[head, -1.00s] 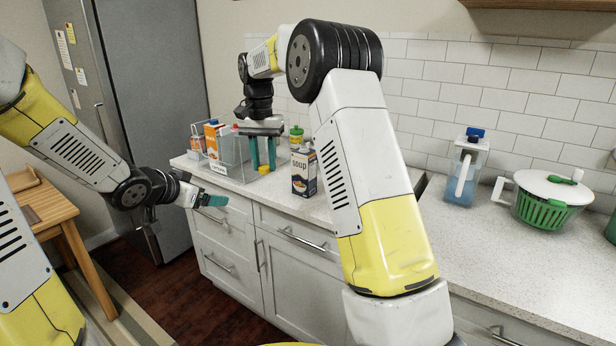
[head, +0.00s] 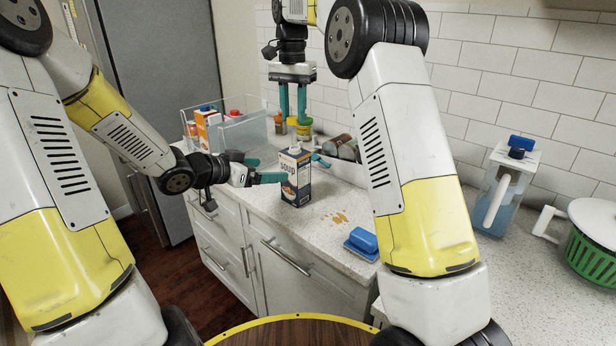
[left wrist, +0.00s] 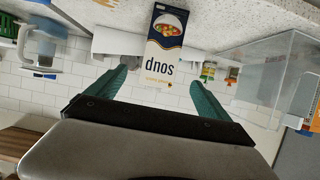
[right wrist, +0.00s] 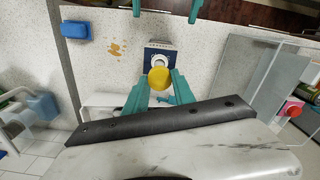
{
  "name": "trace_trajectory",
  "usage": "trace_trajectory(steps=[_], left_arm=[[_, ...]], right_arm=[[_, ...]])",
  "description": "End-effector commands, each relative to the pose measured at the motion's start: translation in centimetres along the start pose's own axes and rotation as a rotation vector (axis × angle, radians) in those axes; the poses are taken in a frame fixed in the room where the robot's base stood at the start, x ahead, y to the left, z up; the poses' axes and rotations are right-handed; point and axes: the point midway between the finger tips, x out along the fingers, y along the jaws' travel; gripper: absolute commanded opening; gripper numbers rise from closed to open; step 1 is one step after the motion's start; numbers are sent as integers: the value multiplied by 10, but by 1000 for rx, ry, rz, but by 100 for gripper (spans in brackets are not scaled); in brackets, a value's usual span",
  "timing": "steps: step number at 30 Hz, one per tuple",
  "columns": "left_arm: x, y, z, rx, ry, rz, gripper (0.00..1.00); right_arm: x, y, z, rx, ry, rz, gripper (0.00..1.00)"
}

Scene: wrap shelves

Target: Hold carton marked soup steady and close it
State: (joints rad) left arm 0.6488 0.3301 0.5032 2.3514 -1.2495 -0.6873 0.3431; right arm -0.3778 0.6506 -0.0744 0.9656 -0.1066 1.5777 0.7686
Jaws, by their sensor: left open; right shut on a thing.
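The carton marked soup (head: 296,178) stands upright on the counter, dark blue and white. In the right wrist view its top (right wrist: 160,46) shows a pale round spout with no cap on it. My right gripper (head: 292,119) points down above and behind the carton, shut on a round yellow cap (right wrist: 159,78), which is apart from the carton. My left gripper (head: 262,170) is open at the carton's left side. In the left wrist view the carton (left wrist: 166,55) appears upside down, just beyond and between the open fingertips.
A clear bin (head: 240,132) with cartons stands at the back left of the counter. A jar (head: 304,128) and a container with cans (head: 345,147) are behind. Brown crumbs (head: 336,218) and a blue sponge (head: 362,241) lie at right front. A pitcher (head: 503,188) stands farther right.

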Motion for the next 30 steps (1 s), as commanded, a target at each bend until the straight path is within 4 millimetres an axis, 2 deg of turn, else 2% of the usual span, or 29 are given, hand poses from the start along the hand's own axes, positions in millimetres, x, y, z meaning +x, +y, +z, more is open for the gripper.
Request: trace_trajectory(steps=[14,20,30], left_arm=[[4,0,0,-2,1,0,91],[32,1,0,-3,0,5,91],[95,1,0,-2,0,3,91]], right_arm=[[0,0,0,0,0,0,0],[0,0,0,0,1,0,0],[0,0,0,0,1,0,0]])
